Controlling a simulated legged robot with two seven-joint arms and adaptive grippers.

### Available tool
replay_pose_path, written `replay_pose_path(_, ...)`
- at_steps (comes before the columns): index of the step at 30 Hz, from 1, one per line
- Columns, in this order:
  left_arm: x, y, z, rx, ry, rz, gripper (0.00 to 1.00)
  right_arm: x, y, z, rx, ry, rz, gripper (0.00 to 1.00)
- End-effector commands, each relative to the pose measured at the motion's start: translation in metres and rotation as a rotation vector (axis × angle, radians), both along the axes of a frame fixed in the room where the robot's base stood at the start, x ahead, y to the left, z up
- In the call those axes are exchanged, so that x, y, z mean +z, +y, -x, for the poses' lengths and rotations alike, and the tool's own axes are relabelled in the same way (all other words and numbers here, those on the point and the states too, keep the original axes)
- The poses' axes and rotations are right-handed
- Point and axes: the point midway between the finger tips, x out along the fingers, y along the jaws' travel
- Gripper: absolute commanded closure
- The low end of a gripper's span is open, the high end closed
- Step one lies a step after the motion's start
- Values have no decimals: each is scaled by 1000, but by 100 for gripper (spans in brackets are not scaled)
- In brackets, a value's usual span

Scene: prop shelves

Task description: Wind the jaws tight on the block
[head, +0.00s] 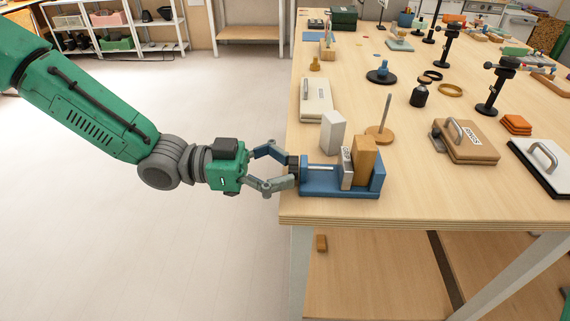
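A blue vise (318,190) sits at the near left corner of the table. Its grey sliding jaw (347,170) bears a label and stands close against the left side of an upright wooden block (364,156). The fixed blue jaw (378,176) is on the block's right. From this angle I cannot tell whether the jaw touches the block. A dark handle (293,167) is at the screw's left end, over the table edge. My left gripper (288,169) has its fingers on either side of the handle; whether they press on it is unclear. My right gripper is out of view.
A white block (332,131) stands just behind the vise, and a wooden disc with a peg (380,133) is behind to the right. Handled boards (468,141) and black stands (492,92) fill the right. Bare tabletop lies right of the vise.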

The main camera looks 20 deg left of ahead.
Motion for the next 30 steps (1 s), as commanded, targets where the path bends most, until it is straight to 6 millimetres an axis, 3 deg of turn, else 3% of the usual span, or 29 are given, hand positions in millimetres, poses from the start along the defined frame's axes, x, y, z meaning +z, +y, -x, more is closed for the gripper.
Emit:
replay_pose_path(14, 1, 13, 0, 7, -5, 9, 45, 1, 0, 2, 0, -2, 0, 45)
replay_pose_path(30, 0, 107, 26, 6, -5, 7, 45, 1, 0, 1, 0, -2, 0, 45)
